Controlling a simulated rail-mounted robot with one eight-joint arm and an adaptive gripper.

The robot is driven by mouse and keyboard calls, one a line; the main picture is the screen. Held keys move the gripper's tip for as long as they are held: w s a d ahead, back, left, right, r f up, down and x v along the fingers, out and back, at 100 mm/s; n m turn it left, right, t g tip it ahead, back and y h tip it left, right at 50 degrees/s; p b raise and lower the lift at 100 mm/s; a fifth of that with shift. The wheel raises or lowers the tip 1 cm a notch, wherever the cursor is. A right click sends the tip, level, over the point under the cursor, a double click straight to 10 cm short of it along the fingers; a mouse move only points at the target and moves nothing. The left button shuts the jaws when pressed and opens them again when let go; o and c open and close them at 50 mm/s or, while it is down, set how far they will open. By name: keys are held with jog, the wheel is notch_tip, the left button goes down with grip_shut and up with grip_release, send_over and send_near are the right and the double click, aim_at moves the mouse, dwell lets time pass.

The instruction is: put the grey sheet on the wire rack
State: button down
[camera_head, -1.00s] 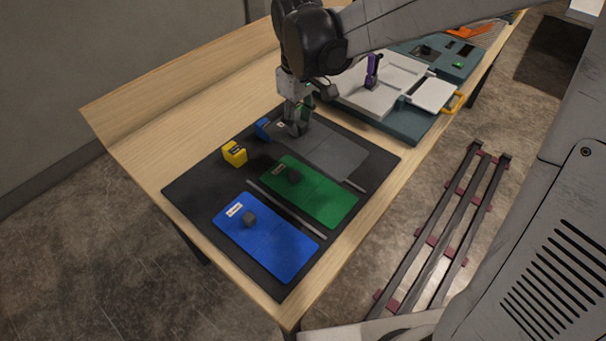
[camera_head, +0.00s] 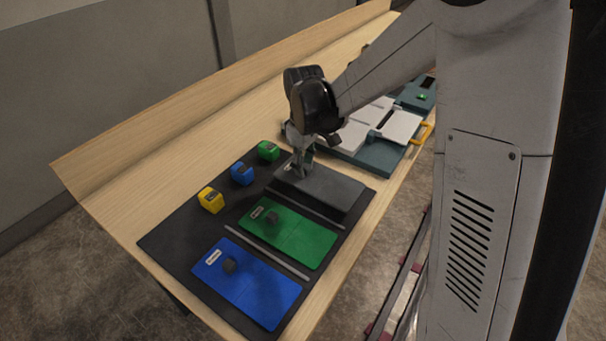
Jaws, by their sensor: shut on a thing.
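The grey sheet (camera_head: 330,190) is a flat dark grey panel with a small pale label at its far left corner. It is roughly level and raised a little above the black mat (camera_head: 172,238), with a dark shadow along its near edge. My gripper (camera_head: 301,172) is over the sheet's far left part, pointing down and shut on it; the fingers hide the exact grip point. I cannot make out a wire rack in this view.
A green sheet (camera_head: 300,240) and a blue sheet (camera_head: 255,287), each with a dark knob, lie on the mat, with thin bars between places. Yellow (camera_head: 210,200), blue (camera_head: 242,173) and green (camera_head: 268,151) blocks line its far side. A teal-based device (camera_head: 380,155) stands behind.

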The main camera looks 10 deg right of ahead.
jog(key=shift+f, duration=1.95)
jog(key=shift+f, duration=0.15)
jog(key=c, duration=1.5)
grip_release()
jog(key=shift+c, duration=0.2)
